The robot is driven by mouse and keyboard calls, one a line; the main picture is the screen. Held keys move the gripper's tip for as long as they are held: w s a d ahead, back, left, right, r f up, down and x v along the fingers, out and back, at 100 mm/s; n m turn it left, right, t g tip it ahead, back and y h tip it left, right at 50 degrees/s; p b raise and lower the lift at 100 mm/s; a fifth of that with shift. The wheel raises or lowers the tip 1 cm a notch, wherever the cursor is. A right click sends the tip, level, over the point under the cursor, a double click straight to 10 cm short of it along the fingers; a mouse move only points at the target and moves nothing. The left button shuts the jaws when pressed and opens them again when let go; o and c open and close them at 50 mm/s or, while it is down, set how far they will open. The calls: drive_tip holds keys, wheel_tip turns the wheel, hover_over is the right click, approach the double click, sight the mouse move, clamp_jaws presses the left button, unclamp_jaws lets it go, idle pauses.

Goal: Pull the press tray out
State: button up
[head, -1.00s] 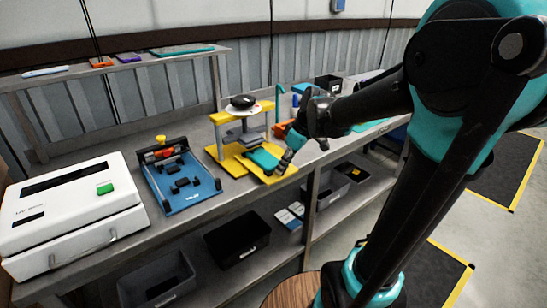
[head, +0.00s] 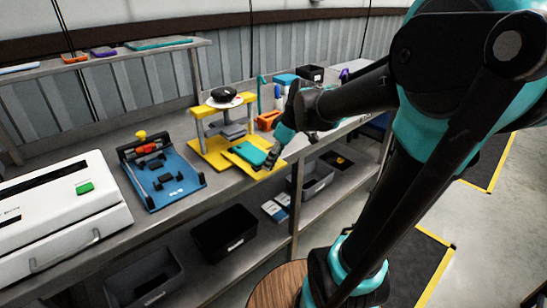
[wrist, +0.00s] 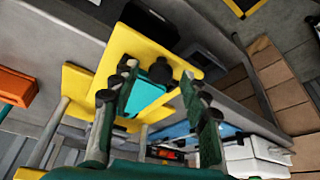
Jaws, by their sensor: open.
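The press (head: 213,160) stands on the bench, with a yellow base, yellow top, grey posts and a black knob on top. Its teal press tray (head: 249,152) lies low at the front right of the base. It also shows in the wrist view (wrist: 146,95), with a dark round handle (wrist: 162,71) at its outer end. My gripper (head: 271,158) is at the tray's outer end. In the wrist view my gripper (wrist: 158,74) is open, one finger on each side of the handle. Whether the fingers touch it I cannot tell.
A blue fixture (head: 167,183) and a white machine (head: 62,220) stand left of the press. An orange item (head: 267,120) lies behind my gripper. Black bins (head: 224,233) sit on the lower shelf. Floor at the right is free beside a yellow-edged mat (head: 420,265).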

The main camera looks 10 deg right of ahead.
drive_tip(key=shift+r, duration=0.1)
drive_tip(key=v, duration=1.1)
drive_tip(key=shift+d+r, duration=0.15)
drive_tip(key=shift+r, duration=0.25)
drive_tip(key=s+d+f+m+h, duration=0.2)
drive_tip(key=s+f+m, duration=0.3)
drive_tip(key=f, duration=0.7)
drive_tip(key=s+d+f+m+t+h, duration=0.1)
drive_tip(key=s+d+f+m, duration=0.2)
drive_tip(key=f, duration=0.8)
drive_tip(key=s+m, duration=0.2)
drive_tip(key=m, duration=0.1)
drive_tip(key=shift+s+d+f+t+h, duration=0.2)
drive_tip(key=shift+s+f+t+h, duration=0.1)
drive_tip(key=shift+f+h, duration=0.1)
